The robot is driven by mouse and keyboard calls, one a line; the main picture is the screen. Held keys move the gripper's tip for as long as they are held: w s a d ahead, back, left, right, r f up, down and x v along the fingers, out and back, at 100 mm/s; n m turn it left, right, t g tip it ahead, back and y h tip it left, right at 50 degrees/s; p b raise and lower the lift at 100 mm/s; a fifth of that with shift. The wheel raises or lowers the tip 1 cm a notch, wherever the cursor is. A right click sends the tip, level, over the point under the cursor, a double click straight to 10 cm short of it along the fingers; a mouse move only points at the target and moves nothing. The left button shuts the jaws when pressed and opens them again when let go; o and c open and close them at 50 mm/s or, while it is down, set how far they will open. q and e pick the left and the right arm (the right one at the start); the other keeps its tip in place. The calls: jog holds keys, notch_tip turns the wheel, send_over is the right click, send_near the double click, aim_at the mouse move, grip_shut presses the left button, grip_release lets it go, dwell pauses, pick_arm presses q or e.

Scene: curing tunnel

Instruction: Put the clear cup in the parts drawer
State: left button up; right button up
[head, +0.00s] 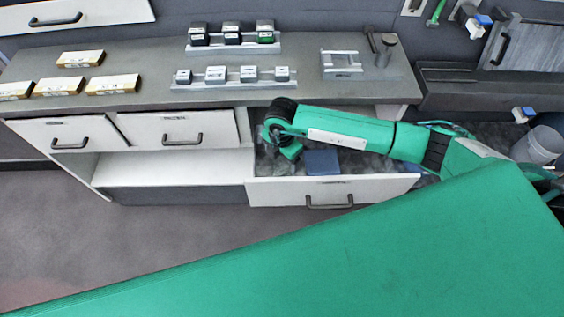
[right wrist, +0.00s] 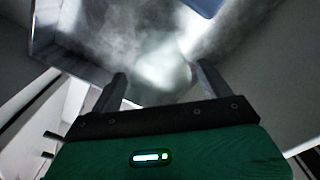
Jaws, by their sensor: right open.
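The parts drawer (head: 300,192) is pulled open below the counter. My right gripper (head: 286,158) reaches down into its left part in the head view; its fingers are hard to make out there. In the right wrist view my right gripper (right wrist: 162,72) is open, its two dark fingers apart. A pale, translucent rounded shape, which looks like the clear cup (right wrist: 165,80), lies between and just beyond the fingertips, over the drawer's mottled grey floor. I cannot tell whether the fingers touch it. I cannot make out the cup in the head view. My left gripper is not in view.
A blue box (head: 322,162) lies in the open drawer, right of my gripper. Two shut drawers (head: 70,135) are at the left, above an open shelf (head: 175,168). The counter (head: 140,105) holds boxes and racks. A pale bucket (head: 540,146) stands at the right.

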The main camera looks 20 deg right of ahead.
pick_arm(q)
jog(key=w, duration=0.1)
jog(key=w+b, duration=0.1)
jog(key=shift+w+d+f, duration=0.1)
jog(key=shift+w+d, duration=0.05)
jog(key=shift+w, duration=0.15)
pick_arm(e)
notch_tip(320, 180, up, 9)
jog(key=shift+f, duration=0.1)
